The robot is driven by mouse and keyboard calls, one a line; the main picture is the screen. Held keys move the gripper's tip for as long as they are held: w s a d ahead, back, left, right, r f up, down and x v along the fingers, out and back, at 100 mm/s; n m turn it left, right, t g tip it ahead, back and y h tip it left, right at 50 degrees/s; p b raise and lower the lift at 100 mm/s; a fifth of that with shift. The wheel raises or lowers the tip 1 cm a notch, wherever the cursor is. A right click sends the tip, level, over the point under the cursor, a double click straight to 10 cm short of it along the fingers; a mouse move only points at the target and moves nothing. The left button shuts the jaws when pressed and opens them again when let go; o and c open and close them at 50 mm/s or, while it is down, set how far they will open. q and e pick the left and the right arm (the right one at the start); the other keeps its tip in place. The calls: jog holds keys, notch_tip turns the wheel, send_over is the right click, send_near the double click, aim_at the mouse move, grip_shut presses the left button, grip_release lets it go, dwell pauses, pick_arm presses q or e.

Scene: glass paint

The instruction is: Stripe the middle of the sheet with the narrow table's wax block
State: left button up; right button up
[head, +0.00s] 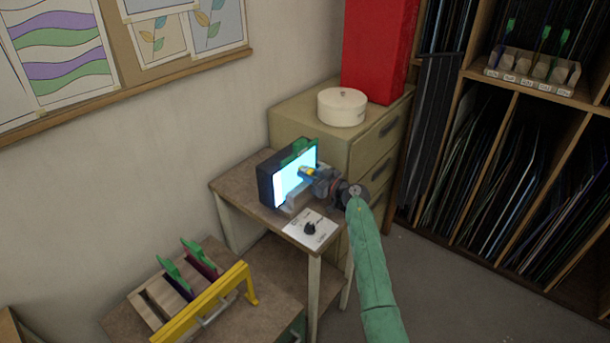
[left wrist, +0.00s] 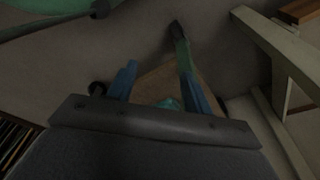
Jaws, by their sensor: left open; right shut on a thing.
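The lit sheet (head: 285,184) glows white and cyan, upright in a dark frame (head: 266,188) on the narrow table (head: 232,185). A green piece (head: 300,149) sits at the frame's top. My right gripper (head: 313,174) is right in front of the sheet, shut on a small yellow block (head: 305,170), which looks like the wax block. The block overlaps the sheet's right half; I cannot tell whether it touches. Any stripe is too small to make out. My left gripper (left wrist: 160,85) shows only in the left wrist view, with its blue fingers apart.
A white panel with a black knob (head: 310,228) lies at the narrow table's front. A low table holds a wooden rack (head: 150,298) with green-handled tools and a yellow rail (head: 215,300). A drawer cabinet (head: 370,150) with a round white box (head: 342,107) stands behind. Floor is clear at right.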

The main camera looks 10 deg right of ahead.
jog(key=shift+w+d+p, duration=0.35)
jog(key=shift+w+d, duration=0.55)
jog(key=shift+d, duration=0.1)
jog(key=shift+d, duration=0.1)
